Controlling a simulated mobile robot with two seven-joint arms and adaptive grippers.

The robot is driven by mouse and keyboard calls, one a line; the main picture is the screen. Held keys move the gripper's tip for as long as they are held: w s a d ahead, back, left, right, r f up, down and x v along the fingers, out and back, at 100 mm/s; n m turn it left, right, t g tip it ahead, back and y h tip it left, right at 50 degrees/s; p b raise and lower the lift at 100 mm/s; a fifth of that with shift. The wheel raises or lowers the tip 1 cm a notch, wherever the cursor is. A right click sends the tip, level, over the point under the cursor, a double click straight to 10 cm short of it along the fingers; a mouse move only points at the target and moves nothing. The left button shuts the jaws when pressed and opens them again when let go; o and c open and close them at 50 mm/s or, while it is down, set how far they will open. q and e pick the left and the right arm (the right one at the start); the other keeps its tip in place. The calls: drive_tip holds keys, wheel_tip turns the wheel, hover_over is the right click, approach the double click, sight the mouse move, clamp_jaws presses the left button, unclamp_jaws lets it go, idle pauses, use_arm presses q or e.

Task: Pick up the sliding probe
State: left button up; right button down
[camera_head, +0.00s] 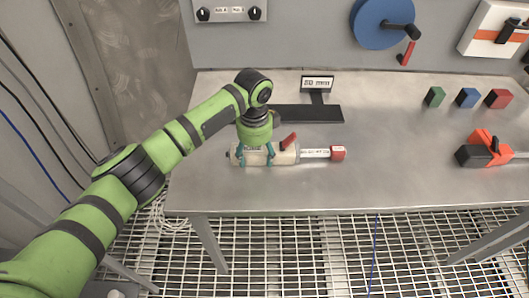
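A pale cylindrical tool, which I take to be the sliding probe (285,157), lies level near the table's front left. It has a red lever on top and a labelled white rod with a red tip at its right end. My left gripper (255,155) points down at the left part of its body. Its two teal fingers stand apart along the tool's length and look open. Whether they touch the tool is unclear. My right gripper is out of view.
The steel table (400,130) also bears a black plate with a small sign (317,83), green (434,97), blue (467,97) and red (498,98) blocks, and an orange-black tool (485,150). A blue wheel (383,22) hangs behind. The table's middle is clear.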

sight(256, 150)
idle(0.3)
use_arm(q)
drive_tip(key=shift+w+r, duration=0.1)
drive_tip(key=shift+r, duration=0.45)
wheel_tip(256, 150, up, 2)
drive_tip(key=shift+r+b, duration=0.2)
drive_tip(key=shift+b, duration=0.35)
drive_tip(key=s+d+r+b, duration=0.2)
drive_tip(key=s+d+r, duration=0.3)
drive_tip(key=d, duration=0.5)
wheel_tip(256, 150, up, 2)
drive_tip(key=shift+s+d+r, duration=0.15)
drive_tip(key=shift+s+r, duration=0.1)
drive_tip(key=shift+s, duration=0.15)
drive_tip(key=shift+w+a+f, duration=0.65)
drive_tip(key=shift+a+f, duration=0.4)
drive_tip(key=shift+a, duration=0.1)
drive_tip(key=shift+w+a+f, duration=0.6)
drive_tip(key=shift+a+f, duration=0.5)
drive_tip(key=shift+w+a+f, duration=0.65)
drive_tip(key=shift+a+f, duration=0.4)
drive_tip(key=shift+a, duration=0.1)
drive_tip(key=shift+w+a+f, duration=0.5)
drive_tip(key=shift+a+f, duration=0.35)
drive_tip(key=shift+a, duration=0.05)
drive_tip(key=shift+w+a+f, duration=0.45)
drive_tip(key=shift+a+f, duration=0.4)
drive_tip(key=shift+f, duration=0.6)
